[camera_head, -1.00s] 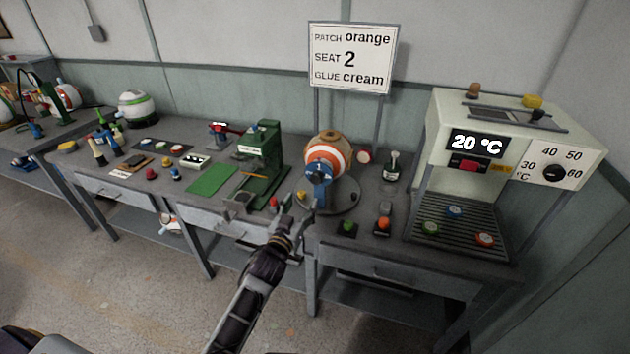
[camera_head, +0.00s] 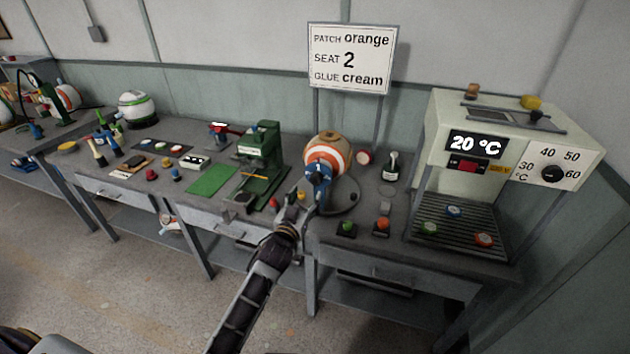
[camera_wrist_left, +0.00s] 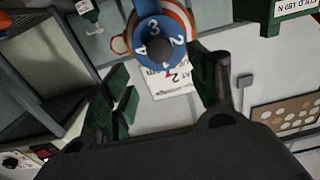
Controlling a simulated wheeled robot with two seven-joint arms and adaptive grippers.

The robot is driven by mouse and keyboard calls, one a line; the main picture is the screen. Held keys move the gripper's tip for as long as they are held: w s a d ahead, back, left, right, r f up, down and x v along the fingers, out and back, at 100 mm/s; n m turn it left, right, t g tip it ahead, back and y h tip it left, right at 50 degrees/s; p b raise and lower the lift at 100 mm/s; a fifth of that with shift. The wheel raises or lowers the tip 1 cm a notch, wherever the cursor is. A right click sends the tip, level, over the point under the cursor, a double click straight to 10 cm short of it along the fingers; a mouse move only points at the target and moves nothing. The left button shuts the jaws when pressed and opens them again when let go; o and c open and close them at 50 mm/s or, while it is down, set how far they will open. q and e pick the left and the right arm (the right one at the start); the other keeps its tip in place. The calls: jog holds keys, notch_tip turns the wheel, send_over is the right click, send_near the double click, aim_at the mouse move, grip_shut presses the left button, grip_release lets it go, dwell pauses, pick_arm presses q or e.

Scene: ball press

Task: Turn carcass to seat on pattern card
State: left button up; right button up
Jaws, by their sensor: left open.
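The carcass (camera_head: 329,148) is a ball with orange and white bands and a tan top, on a round grey base. A blue numbered ring (camera_head: 318,171) with a dark hub faces me. In the left wrist view the ring (camera_wrist_left: 158,28) shows 2, 3 and what looks like 4. The pattern card (camera_head: 349,58) stands behind on posts and reads patch orange, seat 2, glue cream. My left gripper (camera_head: 305,197) is open and empty, just in front of and below the ring. In the left wrist view its fingers stand apart with the ring beyond them. Whether they touch it I cannot tell.
A green press (camera_head: 262,150) stands left of the carcass. Green and orange buttons (camera_head: 347,227) sit at the bench's front edge. A heater reading 20 °C (camera_head: 500,150) stands at the right with several discs on its rack. A small bottle (camera_head: 390,166) stands behind.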

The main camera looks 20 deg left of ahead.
aim_at(315, 180)
pick_arm(q)
jog(key=shift+w+d+p, duration=0.15)
jog(key=shift+w+p, duration=0.2)
jog(key=shift+w, duration=4.6)
grip_shut()
